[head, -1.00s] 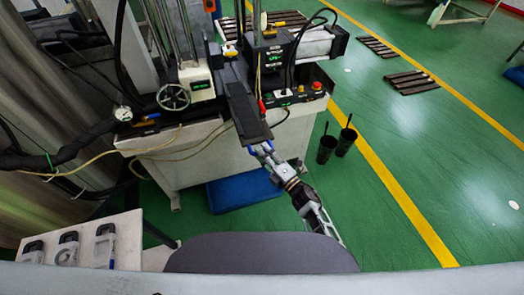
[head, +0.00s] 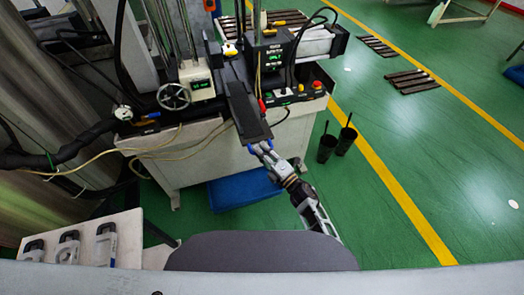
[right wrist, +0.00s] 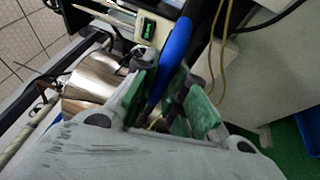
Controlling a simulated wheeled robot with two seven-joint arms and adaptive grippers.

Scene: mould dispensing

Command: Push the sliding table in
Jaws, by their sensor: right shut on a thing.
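The sliding table (head: 248,115) is a long dark plate on the machine's bench. Its front end sticks out past the bench's front edge. A blue handle at its near end shows in the right wrist view (right wrist: 176,45). My right gripper (head: 262,149) is at that near end and shut on the blue handle. In the right wrist view its green-padded fingers (right wrist: 172,95) lie on either side of the handle. The fingers partly hide the handle. My left gripper is not in view.
The white bench (head: 190,165) carries a handwheel (head: 173,96) and a control box (head: 268,55). A blue box (head: 240,189) lies below the bench. A white stand (head: 120,225) with tools is at lower left.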

